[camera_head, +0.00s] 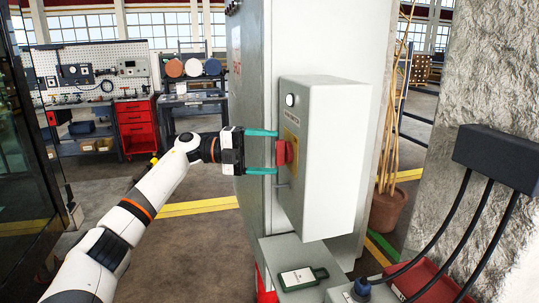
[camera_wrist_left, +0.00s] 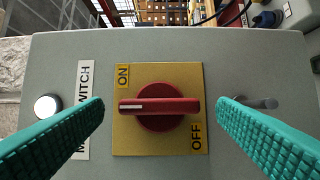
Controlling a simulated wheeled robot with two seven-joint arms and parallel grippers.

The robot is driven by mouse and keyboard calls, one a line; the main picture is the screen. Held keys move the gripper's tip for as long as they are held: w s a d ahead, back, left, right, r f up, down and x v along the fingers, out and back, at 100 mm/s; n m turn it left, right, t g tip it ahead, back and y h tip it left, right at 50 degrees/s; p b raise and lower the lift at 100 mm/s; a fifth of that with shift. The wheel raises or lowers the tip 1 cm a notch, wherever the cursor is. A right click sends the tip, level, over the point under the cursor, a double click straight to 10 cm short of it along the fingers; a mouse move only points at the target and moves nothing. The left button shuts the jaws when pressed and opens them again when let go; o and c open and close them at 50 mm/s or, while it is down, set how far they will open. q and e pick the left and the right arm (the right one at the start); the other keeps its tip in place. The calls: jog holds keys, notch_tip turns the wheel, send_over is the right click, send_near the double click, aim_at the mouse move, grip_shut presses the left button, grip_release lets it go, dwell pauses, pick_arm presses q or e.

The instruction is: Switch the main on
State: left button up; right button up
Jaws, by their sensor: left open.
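The main switch is a red rotary knob (camera_head: 284,153) on a yellow plate on the face of a light grey box (camera_head: 332,165). In the left wrist view the knob (camera_wrist_left: 160,107) has its bar lying level across the picture, with a white mark at its left end. The plate (camera_wrist_left: 160,146) reads ON at upper left and OFF at lower right. My left gripper (camera_head: 276,152) is open, its teal fingers facing the box. The fingertips lie beyond both ends of the bar, with gaps. My right gripper is not in view.
A white round lamp (camera_wrist_left: 47,106) and a metal peg (camera_wrist_left: 256,103) flank the plate, near the fingers. A blue plug (camera_head: 362,287) and black cables (camera_head: 480,235) are at right. Open floor lies left.

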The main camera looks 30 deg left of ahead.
pick_arm(q)
jog(key=b+v, duration=0.2)
jog(key=v, duration=0.9)
